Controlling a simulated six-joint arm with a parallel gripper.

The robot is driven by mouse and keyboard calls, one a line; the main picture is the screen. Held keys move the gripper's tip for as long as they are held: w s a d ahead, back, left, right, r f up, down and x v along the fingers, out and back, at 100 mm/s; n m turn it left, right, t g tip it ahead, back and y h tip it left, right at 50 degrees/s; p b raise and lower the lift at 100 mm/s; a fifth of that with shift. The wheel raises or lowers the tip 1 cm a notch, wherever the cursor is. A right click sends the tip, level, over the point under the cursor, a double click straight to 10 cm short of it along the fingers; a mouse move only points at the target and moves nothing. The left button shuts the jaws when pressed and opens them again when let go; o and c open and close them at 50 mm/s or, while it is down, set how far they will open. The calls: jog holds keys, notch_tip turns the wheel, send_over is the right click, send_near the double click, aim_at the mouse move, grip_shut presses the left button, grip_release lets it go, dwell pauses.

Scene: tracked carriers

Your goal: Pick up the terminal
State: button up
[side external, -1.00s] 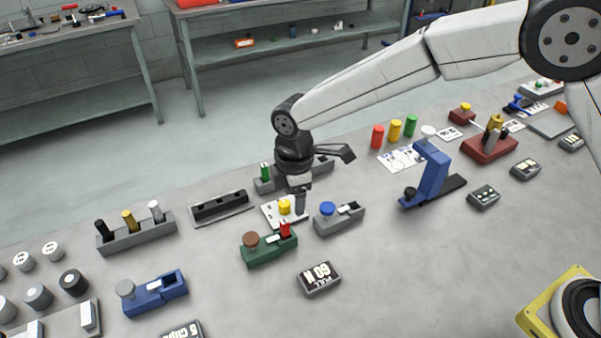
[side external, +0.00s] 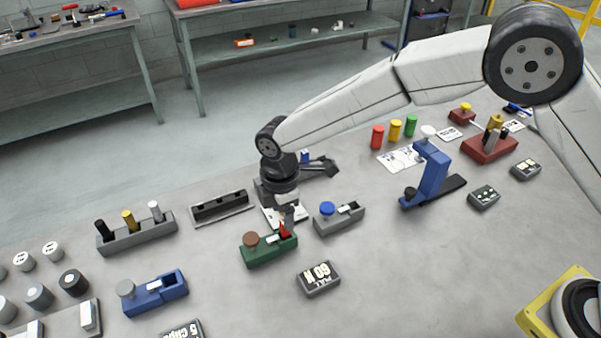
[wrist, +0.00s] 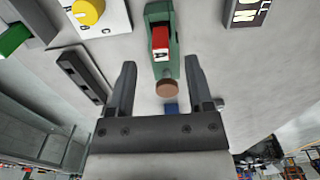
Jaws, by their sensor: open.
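A small red block (side external: 285,229), which looks like the terminal, stands in a green carrier (side external: 262,252) with a brown round knob (side external: 250,239). The wrist view shows the red block (wrist: 160,38) with a white face marked A, upright in the green carrier (wrist: 174,60). My gripper (side external: 287,214) is right at the red block in the side view and partly covers it. In the wrist view my open gripper (wrist: 160,63) has one finger on each side of the carrier's line, with nothing held between them. I cannot tell whether a finger touches the block.
A grey carrier with a blue knob (side external: 327,208) stands close on the right. A black slotted rack (side external: 221,207) lies behind to the left. A white card with a yellow knob (wrist: 88,12) is beside the carrier. A dark display box (side external: 318,278) sits in front.

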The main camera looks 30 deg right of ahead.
aim_at(282, 222)
jog(key=shift+a+f, duration=0.1)
jog(key=shift+f, duration=2.45)
grip_shut()
